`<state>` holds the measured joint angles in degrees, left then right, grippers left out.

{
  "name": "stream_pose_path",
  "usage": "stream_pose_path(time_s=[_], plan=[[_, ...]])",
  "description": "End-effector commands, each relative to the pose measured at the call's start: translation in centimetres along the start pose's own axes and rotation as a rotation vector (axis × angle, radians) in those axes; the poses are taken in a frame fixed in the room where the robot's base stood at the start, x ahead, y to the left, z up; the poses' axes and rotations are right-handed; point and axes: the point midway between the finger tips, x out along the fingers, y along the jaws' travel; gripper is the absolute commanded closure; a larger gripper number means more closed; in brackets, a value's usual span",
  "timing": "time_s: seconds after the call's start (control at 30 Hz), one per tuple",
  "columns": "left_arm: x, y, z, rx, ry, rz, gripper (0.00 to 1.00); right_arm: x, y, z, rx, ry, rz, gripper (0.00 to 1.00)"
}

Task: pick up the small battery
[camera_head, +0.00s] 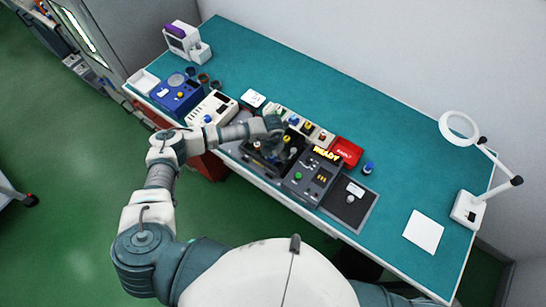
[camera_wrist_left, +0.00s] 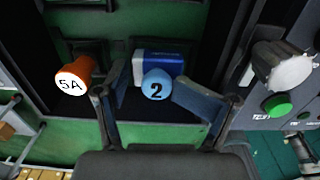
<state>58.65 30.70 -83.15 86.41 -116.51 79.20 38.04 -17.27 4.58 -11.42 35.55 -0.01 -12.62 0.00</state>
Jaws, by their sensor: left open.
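My left gripper (camera_head: 272,147) is over the dark open tray in the middle of the row of devices on the bench. In the left wrist view, its two fingers (camera_wrist_left: 150,86) are open and apart. Between them is a round light blue end marked "2" (camera_wrist_left: 156,85), with a blue and white block (camera_wrist_left: 158,61) directly behind it. I cannot tell for sure which of these is the small battery. Neither looks clamped, but contact with the fingers is unclear. An orange piece with a white end marked "5A" (camera_wrist_left: 72,80) is left of the fingers. My right gripper is out of view.
A dark READY panel (camera_head: 311,177) stands right of the tray; its green button (camera_wrist_left: 278,105) is close to my right-hand finger. A red box (camera_head: 347,151) and a blue knob-like piece (camera_head: 368,168) lie beyond. A magnifier lamp (camera_head: 468,209) stands far right. The teal bench (camera_head: 330,95) is clear behind.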

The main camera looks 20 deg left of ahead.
Motion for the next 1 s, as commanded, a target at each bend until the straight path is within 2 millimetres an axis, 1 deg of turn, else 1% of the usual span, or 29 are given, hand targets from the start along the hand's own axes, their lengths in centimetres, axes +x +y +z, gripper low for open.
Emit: stream_pose_path(time_s=[0.03,0.2,0.27,0.3,0.37,0.4,0.67,0.77,0.83,0.9,1.0], plan=[[0.3,0.0,-0.1,0.0,0.002,0.001,0.38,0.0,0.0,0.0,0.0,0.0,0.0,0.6],[0.3,-0.1,-0.1,0.0,0.001,0.0,0.37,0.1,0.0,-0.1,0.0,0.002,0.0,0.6],[0.2,-0.1,-0.1,0.0,0.001,0.0,0.52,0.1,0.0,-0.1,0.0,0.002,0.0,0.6],[0.2,-0.1,-0.1,0.0,0.001,0.0,0.62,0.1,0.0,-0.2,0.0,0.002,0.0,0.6],[0.2,-0.1,-0.1,0.0,0.001,-0.001,0.77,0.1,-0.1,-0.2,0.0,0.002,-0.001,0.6],[0.1,-0.1,-0.1,0.001,0.001,-0.001,0.86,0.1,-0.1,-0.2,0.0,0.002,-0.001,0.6],[0.1,-0.3,-0.1,0.002,0.001,-0.004,0.87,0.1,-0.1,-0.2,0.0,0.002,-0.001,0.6],[-0.3,-0.3,-0.1,0.002,0.0,-0.004,0.87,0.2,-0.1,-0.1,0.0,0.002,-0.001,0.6],[-1.1,-0.3,0.0,0.003,-0.002,-0.005,0.87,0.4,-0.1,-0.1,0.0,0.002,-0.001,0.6],[-2.4,-0.2,0.0,0.005,-0.004,-0.003,1.0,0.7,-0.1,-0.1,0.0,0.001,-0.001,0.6],[-4.6,-0.2,0.0,0.002,-0.006,-0.003,1.0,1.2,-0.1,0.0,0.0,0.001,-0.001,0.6]])
